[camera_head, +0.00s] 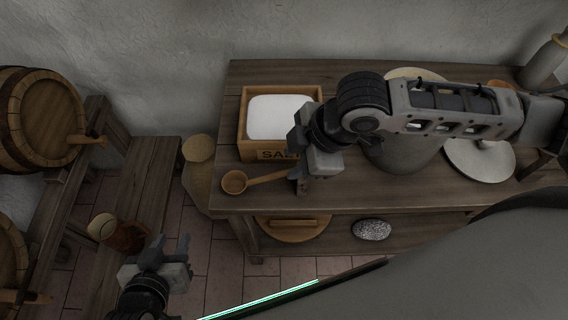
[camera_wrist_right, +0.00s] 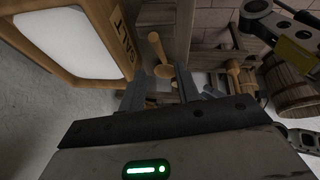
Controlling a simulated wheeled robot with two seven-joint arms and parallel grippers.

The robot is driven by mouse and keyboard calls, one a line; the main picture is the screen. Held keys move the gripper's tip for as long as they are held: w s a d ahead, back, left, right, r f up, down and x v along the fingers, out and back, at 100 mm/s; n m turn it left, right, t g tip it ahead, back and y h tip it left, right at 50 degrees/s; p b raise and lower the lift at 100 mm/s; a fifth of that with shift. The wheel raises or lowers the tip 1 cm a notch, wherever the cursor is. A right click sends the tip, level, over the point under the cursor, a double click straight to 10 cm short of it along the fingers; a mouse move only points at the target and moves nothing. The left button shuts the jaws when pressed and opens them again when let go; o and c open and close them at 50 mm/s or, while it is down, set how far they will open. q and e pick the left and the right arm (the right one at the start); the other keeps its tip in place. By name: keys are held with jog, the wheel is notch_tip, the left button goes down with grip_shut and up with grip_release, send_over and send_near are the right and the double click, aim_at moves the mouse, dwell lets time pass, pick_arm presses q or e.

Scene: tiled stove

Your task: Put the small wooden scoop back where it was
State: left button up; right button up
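The small wooden scoop (camera_head: 235,182) shows in the head view in front of the salt box, its round bowl to the left near the table's front left corner. Its handle runs right to my right gripper (camera_head: 301,184). In the right wrist view a wooden piece with rounded ends, apparently the scoop (camera_wrist_right: 156,50), shows just beyond the fingers (camera_wrist_right: 162,92). The fingers look apart there, and I see no clear grip on the handle. My left gripper (camera_head: 171,249) is open and empty, low at the left, away from the table.
The salt box (camera_head: 243,124) stands behind the scoop, close to my right gripper; it also shows in the right wrist view (camera_wrist_right: 110,22). My right forearm covers part of a grey pot (camera_head: 405,155). A white plate (camera_head: 480,163) is further right. Barrels (camera_head: 45,118) and a bench stand left.

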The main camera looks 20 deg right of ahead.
jog(key=v, duration=0.2)
jog(key=shift+d+r, duration=0.15)
jog(key=shift+r, duration=0.25)
jog(key=shift+s+d+r, duration=0.2)
jog(key=shift+s+r, duration=0.05)
jog(key=shift+r, duration=0.25)
